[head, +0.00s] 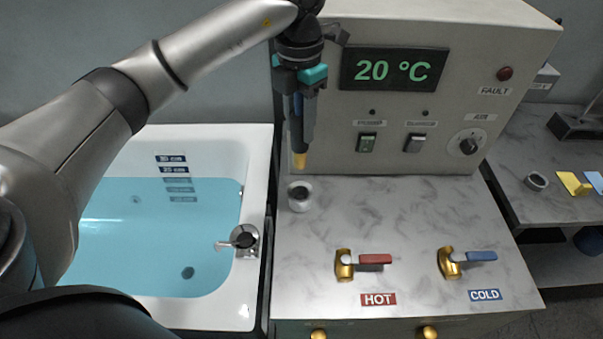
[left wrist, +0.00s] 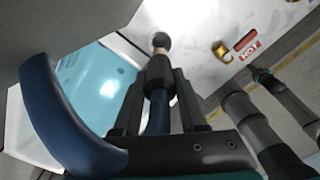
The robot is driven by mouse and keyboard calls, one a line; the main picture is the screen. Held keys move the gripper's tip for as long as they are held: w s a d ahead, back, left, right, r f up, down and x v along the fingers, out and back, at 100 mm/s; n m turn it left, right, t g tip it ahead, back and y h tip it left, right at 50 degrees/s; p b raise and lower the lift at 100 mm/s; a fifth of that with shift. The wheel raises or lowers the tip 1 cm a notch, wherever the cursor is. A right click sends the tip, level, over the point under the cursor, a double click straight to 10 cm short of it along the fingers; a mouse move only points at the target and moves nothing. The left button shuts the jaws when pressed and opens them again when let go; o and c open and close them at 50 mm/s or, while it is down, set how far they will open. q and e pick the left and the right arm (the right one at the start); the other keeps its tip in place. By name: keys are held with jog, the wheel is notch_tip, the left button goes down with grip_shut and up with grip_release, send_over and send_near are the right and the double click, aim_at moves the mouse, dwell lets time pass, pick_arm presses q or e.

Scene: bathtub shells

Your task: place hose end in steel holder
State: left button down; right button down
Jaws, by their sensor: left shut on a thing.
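My left gripper (head: 301,125) points down and is shut on the hose end. The hose end has a dark body and a yellow tip (head: 299,160). The steel holder (head: 299,195), a short grey ring-like cup, stands on the marble counter below the tip. The tip looks a little above the holder, apart from it. In the left wrist view the dark hose end (left wrist: 159,72) sits between the fingers, its tip overlapping the holder (left wrist: 161,40). The blue hose (left wrist: 62,120) loops at the left.
The control panel (head: 440,100) reading 20 °C rises behind the holder. The water-filled bathtub (head: 258,150) is at the left. Hot (head: 345,264) and cold (head: 449,263) taps stand on the counter's front. The counter's middle (head: 400,215) is clear.

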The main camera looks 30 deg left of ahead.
pick_arm(q)
notch_tip(320, 180, down, 13)
jog(key=shift+r, duration=0.15)
dwell(0.4)
jog(key=shift+f, duration=0.2)
jog(key=shift+c, duration=2.3)
grip_release()
jog(key=shift+r, duration=0.15)
notch_tip(320, 180, up, 12)
jog(key=shift+r, duration=0.1)
